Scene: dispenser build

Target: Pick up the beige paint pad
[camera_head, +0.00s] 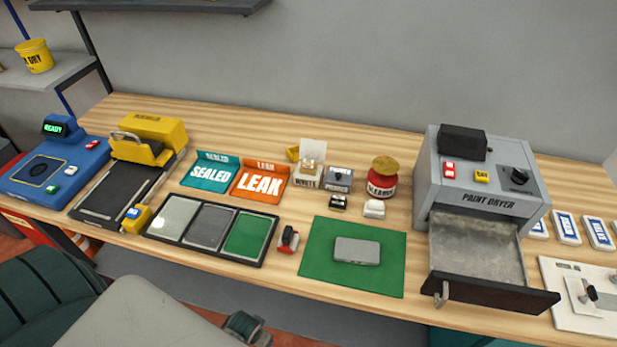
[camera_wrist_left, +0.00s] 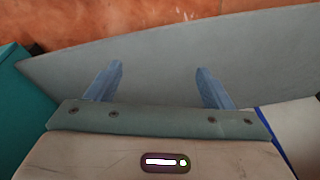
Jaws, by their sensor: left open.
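A small pale block (camera_head: 374,208), which looks like the beige paint pad, sits on the wooden bench in front of the red cleaner jar (camera_head: 383,182). It stands just behind the green mat (camera_head: 318,233). A similar dark block (camera_head: 339,202) sits to its left. My left gripper (camera_wrist_left: 160,83) shows in the left wrist view, open with nothing between its fingers. It faces a plain grey surface and orange floor, away from the bench top objects. Neither gripper's fingers show in the head view.
A grey case (camera_head: 357,250) lies on the green mat. The paint dryer (camera_head: 483,185) stands right with its drawer (camera_head: 476,255) pulled out. A three-section tray (camera_head: 170,238) and a small red-and-black tool (camera_head: 287,239) lie left. Bins, one labelled WHITE (camera_head: 307,178), stand behind the blocks.

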